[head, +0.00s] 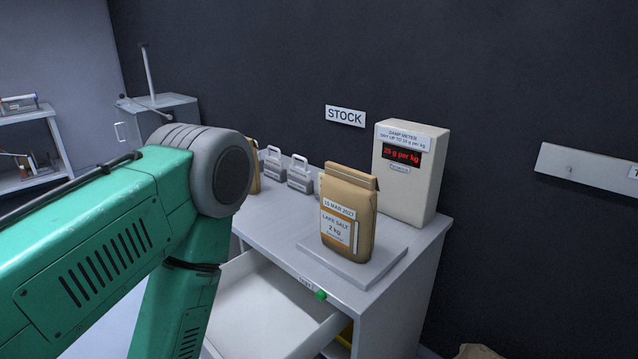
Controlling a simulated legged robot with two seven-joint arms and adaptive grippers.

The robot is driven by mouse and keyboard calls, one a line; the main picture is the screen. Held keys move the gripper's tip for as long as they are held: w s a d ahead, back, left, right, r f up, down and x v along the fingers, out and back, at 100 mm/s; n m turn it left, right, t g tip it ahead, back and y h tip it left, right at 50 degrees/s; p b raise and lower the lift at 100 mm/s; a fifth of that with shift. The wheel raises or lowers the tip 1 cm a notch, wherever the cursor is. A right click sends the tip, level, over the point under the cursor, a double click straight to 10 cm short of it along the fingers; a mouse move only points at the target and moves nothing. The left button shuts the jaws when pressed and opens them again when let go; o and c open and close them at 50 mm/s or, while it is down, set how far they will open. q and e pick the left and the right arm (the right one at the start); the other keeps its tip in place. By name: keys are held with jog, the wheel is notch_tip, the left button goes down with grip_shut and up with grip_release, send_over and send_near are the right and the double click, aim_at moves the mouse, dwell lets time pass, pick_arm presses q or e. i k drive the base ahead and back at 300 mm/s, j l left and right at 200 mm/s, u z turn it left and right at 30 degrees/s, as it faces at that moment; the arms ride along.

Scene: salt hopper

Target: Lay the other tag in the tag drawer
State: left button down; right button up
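An open drawer (262,306) with a pale, bare-looking interior juts from the front of the grey cabinet; my arm hides its left part. A small label (305,284) on the cabinet edge above it is too small to read surely. A small green piece (321,295) sits at that edge beside the label; I cannot tell what it is. I see no tag that I can make out for certain. My green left arm crosses the left side of the picture, bent at the elbow, and its gripper is out of the frame. My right gripper is not in view either.
On the cabinet top (275,225) stand a paper salt bag (350,218) on a flat plate (372,268), a damp meter (408,175) reading 25 g per kg, and grey handled weights (299,175). A wall board (585,168) hangs right. Shelves (30,150) stand far left.

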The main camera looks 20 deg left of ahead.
aim_at(276, 324)
jog(key=u, duration=1.5)
jog(key=z, duration=0.45)
jog(key=l+z, duration=0.1)
jog(key=z, duration=1.3)
jog(key=l+z, duration=0.1)
jog(key=z, duration=0.85)
jog(key=u, duration=2.6)
jog(key=k, duration=0.1)
